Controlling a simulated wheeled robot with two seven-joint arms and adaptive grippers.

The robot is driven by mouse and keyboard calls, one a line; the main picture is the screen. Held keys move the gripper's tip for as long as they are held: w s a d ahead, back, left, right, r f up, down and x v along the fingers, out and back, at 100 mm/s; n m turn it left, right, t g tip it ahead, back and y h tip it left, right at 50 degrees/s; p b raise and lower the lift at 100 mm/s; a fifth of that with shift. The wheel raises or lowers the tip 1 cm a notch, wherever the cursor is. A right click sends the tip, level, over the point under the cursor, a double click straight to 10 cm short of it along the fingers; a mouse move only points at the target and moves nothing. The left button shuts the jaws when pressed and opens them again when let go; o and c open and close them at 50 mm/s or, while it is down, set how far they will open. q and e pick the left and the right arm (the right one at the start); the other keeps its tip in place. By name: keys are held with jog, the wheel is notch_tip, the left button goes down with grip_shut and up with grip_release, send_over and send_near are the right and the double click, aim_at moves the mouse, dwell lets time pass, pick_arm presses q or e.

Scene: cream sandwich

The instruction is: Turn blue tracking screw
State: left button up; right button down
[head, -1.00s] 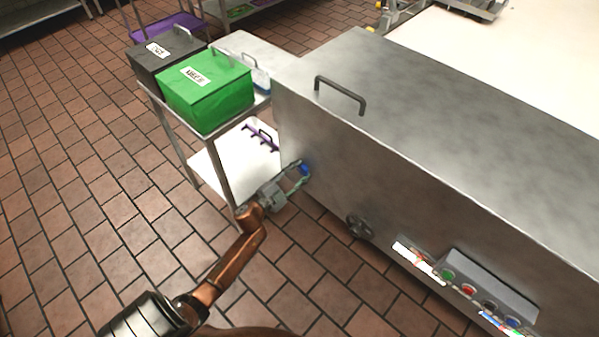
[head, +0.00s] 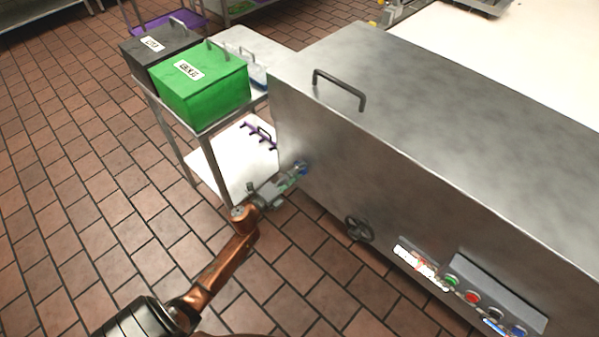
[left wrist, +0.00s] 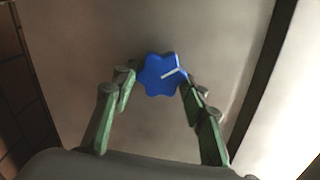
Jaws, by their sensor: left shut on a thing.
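The blue tracking screw (left wrist: 158,76) is a lobed blue knob with a pale line on its face, mounted on the steel side of the machine. In the head view the screw (head: 302,165) shows only in part, behind my fingers. My left gripper (head: 294,175) is shut on the screw. In the left wrist view its green fingers (left wrist: 160,82) stand on both sides of the knob. The pale line points up and to the right there. My right gripper is not in view.
The steel machine (head: 420,140) fills the right side, with a handwheel (head: 358,229) and a button panel (head: 490,300) low on its side. A cart with a green box (head: 203,85) and a dark box (head: 160,45) stands close to my left arm. Tiled floor (head: 80,160) is clear at left.

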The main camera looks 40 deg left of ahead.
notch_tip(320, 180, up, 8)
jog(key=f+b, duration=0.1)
jog(key=b, duration=0.1)
pick_arm(q)
jog(key=shift+a+f+m+b, duration=0.15)
jog(key=shift+m+b, duration=1)
jog(key=shift+m, duration=2)
jog(key=shift+f+m+b, duration=0.2)
jog(key=shift+m+b, duration=0.95)
jog(key=shift+m, duration=2)
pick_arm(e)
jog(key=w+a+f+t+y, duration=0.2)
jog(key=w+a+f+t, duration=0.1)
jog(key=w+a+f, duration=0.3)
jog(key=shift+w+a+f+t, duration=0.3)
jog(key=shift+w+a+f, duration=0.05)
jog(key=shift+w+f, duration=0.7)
pick_arm(q)
jog(key=o, duration=1.2)
jog(key=shift+r, duration=0.1)
jog(key=shift+c, duration=0.2)
jog(key=shift+s, duration=0.1)
jog(key=s+a, duration=0.1)
jog(key=s, duration=1)
jog(key=shift+s, duration=0.4)
